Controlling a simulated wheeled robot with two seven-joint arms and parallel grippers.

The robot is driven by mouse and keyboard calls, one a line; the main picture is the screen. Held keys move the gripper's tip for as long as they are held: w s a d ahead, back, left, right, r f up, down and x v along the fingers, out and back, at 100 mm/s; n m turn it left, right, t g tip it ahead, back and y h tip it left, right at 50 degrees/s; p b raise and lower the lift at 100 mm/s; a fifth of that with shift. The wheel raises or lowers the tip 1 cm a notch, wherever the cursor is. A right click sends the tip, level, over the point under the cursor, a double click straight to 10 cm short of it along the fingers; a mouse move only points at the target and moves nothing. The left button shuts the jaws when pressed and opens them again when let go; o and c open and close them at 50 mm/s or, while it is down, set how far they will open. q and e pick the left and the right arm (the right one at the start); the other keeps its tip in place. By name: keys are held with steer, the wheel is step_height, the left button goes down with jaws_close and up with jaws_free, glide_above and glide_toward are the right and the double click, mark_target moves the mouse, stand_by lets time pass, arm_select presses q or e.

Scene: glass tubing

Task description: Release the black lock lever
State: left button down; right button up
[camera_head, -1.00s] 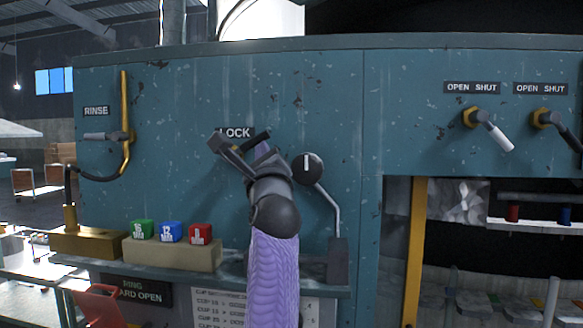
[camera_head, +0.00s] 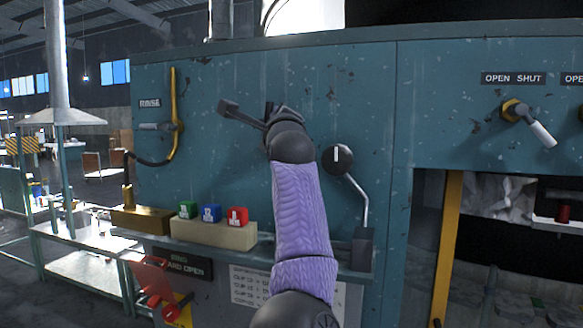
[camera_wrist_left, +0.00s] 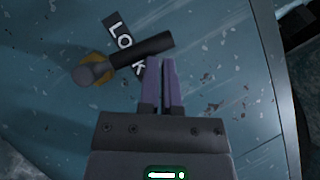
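The black lock lever (camera_wrist_left: 142,49) shows in the left wrist view. Its brass-and-grey pivot (camera_wrist_left: 95,70) is at left, and the black handle points right and slightly up across the LOCK label (camera_wrist_left: 122,38). My left gripper (camera_wrist_left: 160,62) has its two purple fingers side by side with only a thin gap, and nothing shows between them. The fingertips are at the lower edge of the handle, near its free end; I cannot tell whether they touch. In the head view my left wrist hides the lever and label. My right gripper is not in view.
In the head view, a round black knob (camera_head: 337,158) with a bent rod is right of my arm. Green, blue and red blocks (camera_head: 237,216) stand on a ledge below. A white-handled valve (camera_head: 530,125) is far right.

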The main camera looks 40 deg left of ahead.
arm_select(q)
steer(key=shift+s+a+r, duration=0.15)
steer(key=shift+a+r, duration=0.15)
steer(key=shift+a, duration=0.1)
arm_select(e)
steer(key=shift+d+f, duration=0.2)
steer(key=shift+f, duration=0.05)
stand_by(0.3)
arm_select(q)
steer(key=s+d+b, duration=0.6)
steer(key=d+b, duration=0.1)
steer(key=d, duration=0.4)
steer(key=shift+d+b, duration=0.3)
steer(key=shift+b, duration=0.05)
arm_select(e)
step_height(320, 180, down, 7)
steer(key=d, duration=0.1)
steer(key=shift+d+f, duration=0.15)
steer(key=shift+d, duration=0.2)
arm_select(q)
steer(key=shift+f, duration=0.1)
